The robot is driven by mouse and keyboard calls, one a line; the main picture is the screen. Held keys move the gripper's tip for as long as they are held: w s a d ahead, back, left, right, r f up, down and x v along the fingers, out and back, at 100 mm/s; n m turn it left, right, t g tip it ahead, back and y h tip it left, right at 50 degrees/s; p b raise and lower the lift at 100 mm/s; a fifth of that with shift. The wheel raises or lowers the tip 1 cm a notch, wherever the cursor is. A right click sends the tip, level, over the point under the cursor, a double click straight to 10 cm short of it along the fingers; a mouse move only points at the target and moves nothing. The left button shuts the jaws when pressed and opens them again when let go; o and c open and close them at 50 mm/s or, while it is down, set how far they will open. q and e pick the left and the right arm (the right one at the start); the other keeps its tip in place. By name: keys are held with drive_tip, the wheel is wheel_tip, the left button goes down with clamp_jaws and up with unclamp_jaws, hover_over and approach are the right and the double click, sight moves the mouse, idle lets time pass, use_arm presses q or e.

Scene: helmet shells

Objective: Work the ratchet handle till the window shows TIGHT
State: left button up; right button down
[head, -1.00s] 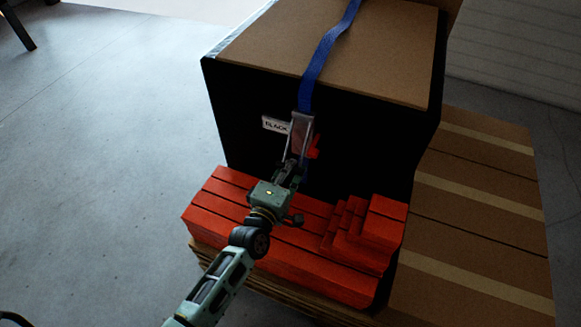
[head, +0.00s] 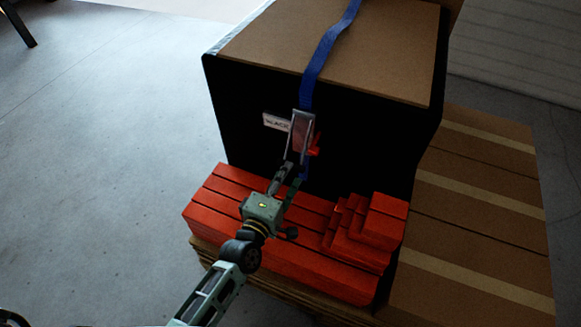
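The ratchet (head: 303,132) is a metal buckle with a red part (head: 314,146) at its right. It hangs on the blue strap (head: 325,45) against the dark front of a large box. A small white window (head: 276,122) beside it shows dark letters that seem to end in "LACK"; the ratchet's edge is close to its right end. My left gripper (head: 292,173) is just below the ratchet, its two fingers apart and pointing up at its lower end. Whether a fingertip touches the handle cannot be told. My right gripper is out of view.
The large box with a brown top (head: 350,50) stands behind red-orange blocks (head: 225,204), some stepped up at the right (head: 380,220). Brown cartons with pale tape (head: 470,200) lie at the right. Open grey floor (head: 100,150) is at the left.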

use_arm(q)
drive_tip(key=v, duration=0.8)
